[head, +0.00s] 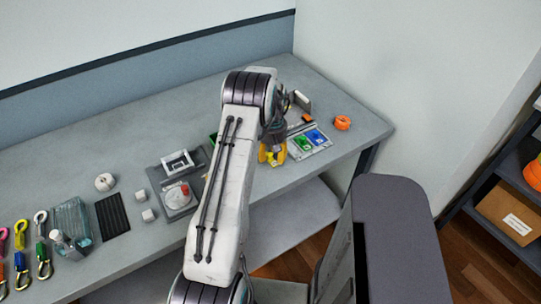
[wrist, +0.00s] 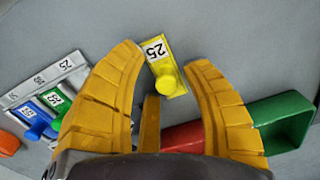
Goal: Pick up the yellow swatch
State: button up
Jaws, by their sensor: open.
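The yellow swatch (wrist: 180,86) lies on the grey bench top in the wrist view. It is a flat yellow tag with a white label marked 25 and a round yellow knob. My gripper (wrist: 163,66) is open, with its yellow fingers on either side of the swatch. The swatch sits between the fingertips, and I see no grip on it. In the head view my gripper (head: 271,155) is low over the bench near its front edge, and the arm and gripper hide the swatch there.
A grey rack (wrist: 50,85) holding blue and green swatches lies to the left in the wrist view. A green open box (wrist: 284,120) and a red piece (wrist: 182,136) lie to the right. An orange ring (head: 342,123) lies near the bench's right end.

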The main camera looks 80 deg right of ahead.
grip_shut()
dwell(0.5)
